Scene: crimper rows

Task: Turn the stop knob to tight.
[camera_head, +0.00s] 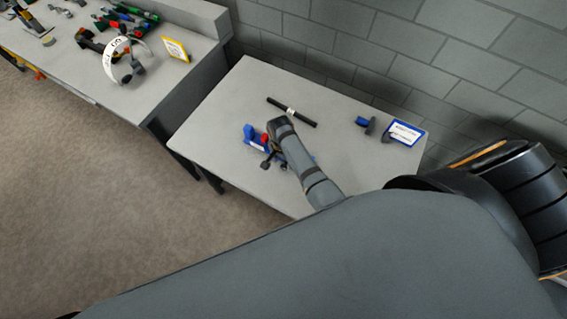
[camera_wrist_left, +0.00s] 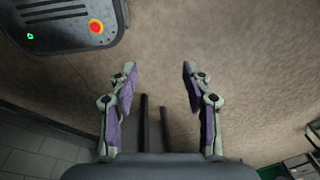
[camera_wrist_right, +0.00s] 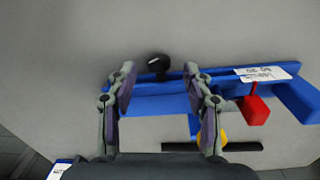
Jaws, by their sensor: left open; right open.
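A blue fixture (camera_head: 249,133) with a white label lies on the grey table in the head view. In the right wrist view the blue fixture (camera_wrist_right: 165,104) carries a black round knob (camera_wrist_right: 155,63) at its far edge, a red block (camera_wrist_right: 256,110) and a yellow part (camera_wrist_right: 222,138). I take the black knob for the stop knob; its tight mark is not readable. My right gripper (camera_wrist_right: 159,70) is open, its fingertips on either side of the knob with gaps; contact cannot be told. In the head view the right gripper (camera_head: 272,160) partly hides the fixture. My left gripper (camera_wrist_left: 158,70) is open and empty above the floor.
A black bar (camera_head: 292,112) lies behind the fixture. A small blue-and-dark piece (camera_head: 366,125) and a blue-framed sign (camera_head: 405,133) stand to the right. Another table (camera_head: 125,97) at upper left holds tools and a yellow-framed sign (camera_head: 176,50). A block wall runs behind.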

